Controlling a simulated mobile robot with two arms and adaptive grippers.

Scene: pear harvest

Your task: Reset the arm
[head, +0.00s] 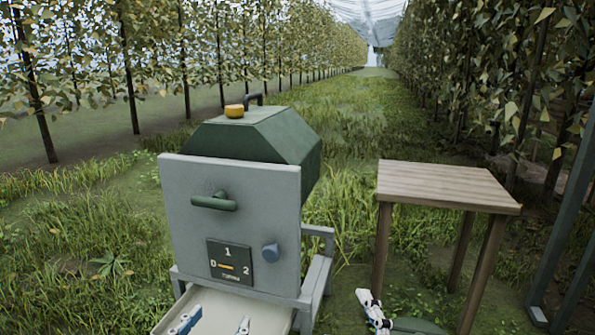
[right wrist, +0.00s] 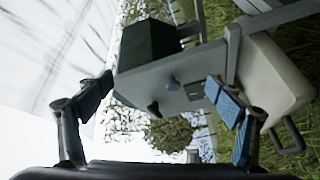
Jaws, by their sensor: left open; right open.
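My left gripper (head: 213,325) shows at the bottom edge of the head view, in front of the machine and over its cream tray (head: 262,312). Only its fingertips show; they are apart, with nothing seen between them. My right gripper (right wrist: 165,98) is open and empty in the right wrist view, its two blue-padded fingers wide apart. A white and blue part of an arm shows low in the head view, left of the table's legs; I cannot tell more of it.
A grey-fronted machine (head: 190,240) with a green top, handle and dial stands ahead; it appears sideways in the right wrist view (right wrist: 150,85). A yellow-orange object (head: 234,111) sits on top. A bare wooden table (head: 445,183) stands right. A grassy lane runs between tree rows.

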